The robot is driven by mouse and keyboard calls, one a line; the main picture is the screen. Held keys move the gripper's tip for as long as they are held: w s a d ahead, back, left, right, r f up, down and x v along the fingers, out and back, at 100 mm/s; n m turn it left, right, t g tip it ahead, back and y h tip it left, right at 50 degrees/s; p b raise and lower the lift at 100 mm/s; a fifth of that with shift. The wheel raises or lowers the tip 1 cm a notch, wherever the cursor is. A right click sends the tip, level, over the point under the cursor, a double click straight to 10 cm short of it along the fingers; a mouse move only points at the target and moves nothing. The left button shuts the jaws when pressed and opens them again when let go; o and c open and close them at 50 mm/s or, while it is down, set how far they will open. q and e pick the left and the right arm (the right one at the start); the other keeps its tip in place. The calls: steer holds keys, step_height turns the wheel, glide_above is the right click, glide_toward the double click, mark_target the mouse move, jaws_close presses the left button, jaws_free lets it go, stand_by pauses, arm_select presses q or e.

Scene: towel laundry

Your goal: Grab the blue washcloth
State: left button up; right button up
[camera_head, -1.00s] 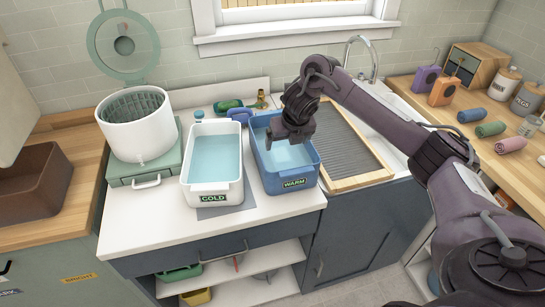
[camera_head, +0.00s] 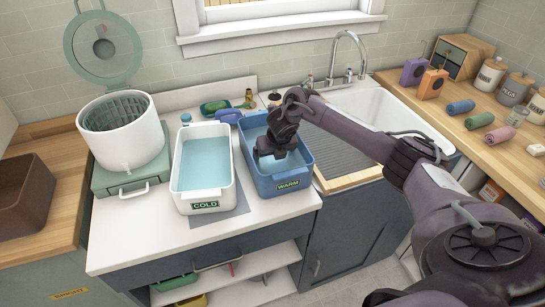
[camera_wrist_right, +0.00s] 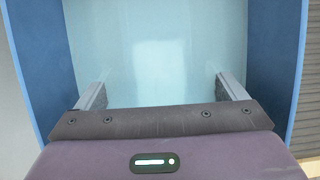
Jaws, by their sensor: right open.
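A rolled blue cloth (camera_head: 460,107), which looks like the blue washcloth, lies on the wooden counter at the right in the head view. My right gripper (camera_head: 274,152) points down into the blue WARM tub (camera_head: 290,182), well left of the blue roll. In the right wrist view, my right gripper (camera_wrist_right: 160,92) is open, its fingers wide apart over pale water, with nothing between them. The blue tub walls (camera_wrist_right: 277,60) rise on both sides. I cannot tell whether the fingertips touch the water. My left gripper is in neither view.
Green (camera_head: 479,121) and pink (camera_head: 500,134) rolls lie in front of the blue one. The white COLD tub (camera_head: 205,207) stands left of the WARM tub. A ribbed drainboard (camera_head: 338,138), sink (camera_head: 400,107) and faucet (camera_head: 349,50) lie between tub and right counter.

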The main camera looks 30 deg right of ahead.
steer(key=c, duration=1.2)
